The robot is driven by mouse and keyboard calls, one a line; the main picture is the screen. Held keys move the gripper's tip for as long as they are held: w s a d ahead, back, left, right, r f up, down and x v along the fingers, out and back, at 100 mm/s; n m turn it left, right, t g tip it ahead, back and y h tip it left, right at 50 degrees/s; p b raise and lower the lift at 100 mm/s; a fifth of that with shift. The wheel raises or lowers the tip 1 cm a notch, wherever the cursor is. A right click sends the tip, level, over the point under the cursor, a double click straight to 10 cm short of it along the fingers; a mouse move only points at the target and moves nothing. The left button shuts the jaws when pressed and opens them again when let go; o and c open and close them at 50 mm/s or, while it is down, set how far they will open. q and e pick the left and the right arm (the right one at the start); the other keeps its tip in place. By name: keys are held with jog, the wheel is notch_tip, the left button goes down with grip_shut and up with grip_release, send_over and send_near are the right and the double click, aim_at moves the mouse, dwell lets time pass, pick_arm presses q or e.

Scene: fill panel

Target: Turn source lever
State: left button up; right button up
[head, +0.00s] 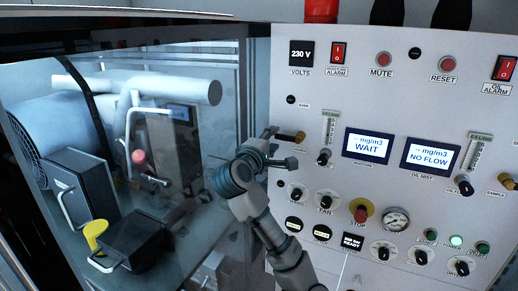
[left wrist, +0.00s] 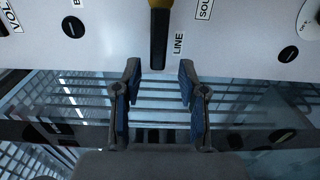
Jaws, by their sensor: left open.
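The source lever, a black handle on a brass fitting, sits on the panel's left part and points left in the head view (head: 298,137). In the left wrist view the lever (left wrist: 159,38) hangs from the top edge, beside labels reading "LINE" and "SOU", the latter cut off. My left gripper (head: 277,148) is open in front of the panel at the lever's free end. In the left wrist view the lever's tip lies in line with the gap between my open fingers (left wrist: 160,75); contact is not visible. My right gripper is out of view.
The white panel (head: 345,95) carries knobs, switches, two lit displays (head: 367,146) and a red stop button (head: 361,213). A flow tube (head: 328,130) with a knob stands right of the lever.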

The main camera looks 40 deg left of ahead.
pick_arm(q)
jog(key=v, duration=0.9)
jog(key=shift+s+a, duration=0.3)
jog(key=shift+s, duration=0.2)
jog(key=shift+d, duration=0.1)
